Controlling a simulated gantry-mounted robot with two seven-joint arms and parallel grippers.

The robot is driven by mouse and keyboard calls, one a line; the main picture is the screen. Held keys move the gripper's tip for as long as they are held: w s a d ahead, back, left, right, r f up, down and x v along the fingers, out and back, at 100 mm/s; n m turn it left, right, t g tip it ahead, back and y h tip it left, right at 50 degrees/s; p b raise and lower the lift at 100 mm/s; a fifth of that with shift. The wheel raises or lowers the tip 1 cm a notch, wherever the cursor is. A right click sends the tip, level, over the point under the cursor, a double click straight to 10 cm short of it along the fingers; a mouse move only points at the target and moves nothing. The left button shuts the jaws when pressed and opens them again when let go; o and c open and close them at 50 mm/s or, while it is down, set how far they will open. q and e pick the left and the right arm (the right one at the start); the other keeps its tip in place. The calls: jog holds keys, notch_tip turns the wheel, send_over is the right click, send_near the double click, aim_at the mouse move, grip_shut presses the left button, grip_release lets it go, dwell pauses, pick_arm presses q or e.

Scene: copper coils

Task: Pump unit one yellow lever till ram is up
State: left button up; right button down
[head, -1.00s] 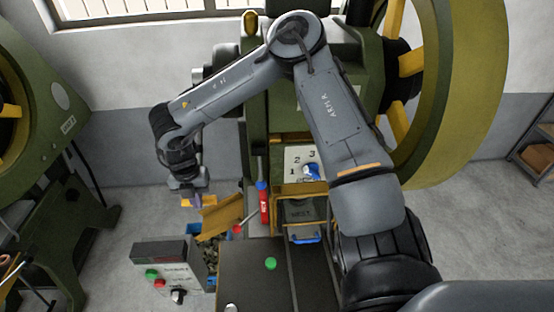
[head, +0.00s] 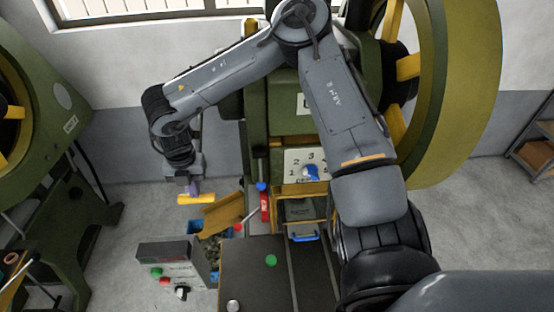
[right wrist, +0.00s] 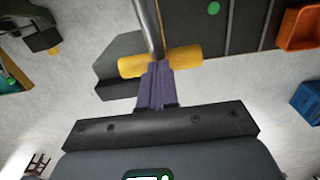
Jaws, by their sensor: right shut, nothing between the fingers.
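A yellow lever grip (head: 197,199) shows in the head view, left of the middle green press. In the right wrist view the yellow grip (right wrist: 188,58) lies crosswise at the end of a metal rod (right wrist: 149,25). My right gripper (head: 192,189) is shut, its purple fingers pointing down just above the grip. In the right wrist view the closed fingertips (right wrist: 160,66) overlap the grip's middle. I cannot tell whether they touch it. The ram is not clearly visible; my right arm covers part of the press. My left gripper is not in view.
A control box (head: 165,254) with green and red buttons stands below the grip. A yellow chute (head: 223,214) and a red item (head: 264,204) are to its right. A dark table (head: 250,255) has a green button. Another green machine (head: 35,130) stands left.

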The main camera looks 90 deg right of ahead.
jog(key=shift+f+b, duration=0.8)
jog(key=shift+f, duration=0.1)
jog(key=shift+w+d+f+b, duration=0.1)
jog(key=shift+d+f+b, duration=0.3)
jog(key=shift+f+b, duration=0.4)
jog(key=shift+s+d+f+b, duration=0.1)
jog(key=shift+d+f+b, duration=0.35)
jog(key=shift+f, duration=0.5)
jog(key=shift+w+d+f+b, duration=0.1)
jog(key=shift+d+f+b, duration=0.25)
jog(key=shift+f+b, duration=0.45)
jog(key=shift+f, duration=0.2)
